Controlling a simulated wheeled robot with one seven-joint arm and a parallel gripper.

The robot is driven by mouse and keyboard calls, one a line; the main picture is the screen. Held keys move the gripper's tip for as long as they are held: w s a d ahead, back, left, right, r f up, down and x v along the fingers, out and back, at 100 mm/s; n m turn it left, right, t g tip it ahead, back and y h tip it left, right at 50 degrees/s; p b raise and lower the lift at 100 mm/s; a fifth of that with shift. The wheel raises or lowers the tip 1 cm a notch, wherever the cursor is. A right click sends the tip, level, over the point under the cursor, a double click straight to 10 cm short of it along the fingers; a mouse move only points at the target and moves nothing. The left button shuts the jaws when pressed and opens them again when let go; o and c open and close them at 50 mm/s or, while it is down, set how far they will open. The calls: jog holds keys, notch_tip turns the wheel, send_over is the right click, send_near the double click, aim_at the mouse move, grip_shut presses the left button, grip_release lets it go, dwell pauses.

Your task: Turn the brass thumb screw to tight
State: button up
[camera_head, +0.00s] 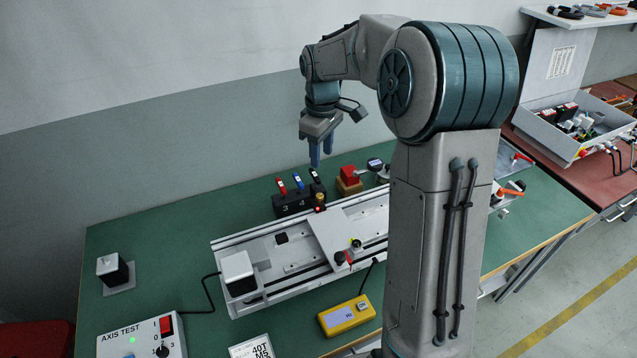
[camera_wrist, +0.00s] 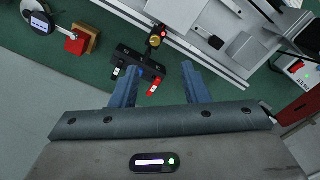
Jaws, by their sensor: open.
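My gripper (camera_head: 320,158) is in the air above the back of the green bench, fingers pointing down. In the wrist view its two blue fingers (camera_wrist: 160,72) stand apart with nothing held between them. A small round brass-coloured knob (camera_head: 319,207) sits by the back rail of the gantry, beside a black block with levers; it looks like the brass thumb screw. It also shows in the wrist view (camera_wrist: 154,41), beyond the fingertips, with a red spot beside it. The gripper is clear of it. How tight the screw is cannot be told.
The black block (camera_head: 291,203) has red, blue and black levers. A red part on a wooden block (camera_head: 348,181) and a dial gauge (camera_head: 375,164) stand right of it. The gantry rail (camera_head: 228,246) lies in front. A yellow meter (camera_head: 347,316) and axis-test box (camera_head: 140,342) are nearer.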

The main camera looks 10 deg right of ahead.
jog(key=w, duration=0.2)
jog(key=p, duration=0.2)
send_near(319, 195)
jog(key=shift+n, duration=0.3)
notch_tip(319, 195, down, 8)
jog(key=shift+f, duration=0.1)
grip_shut()
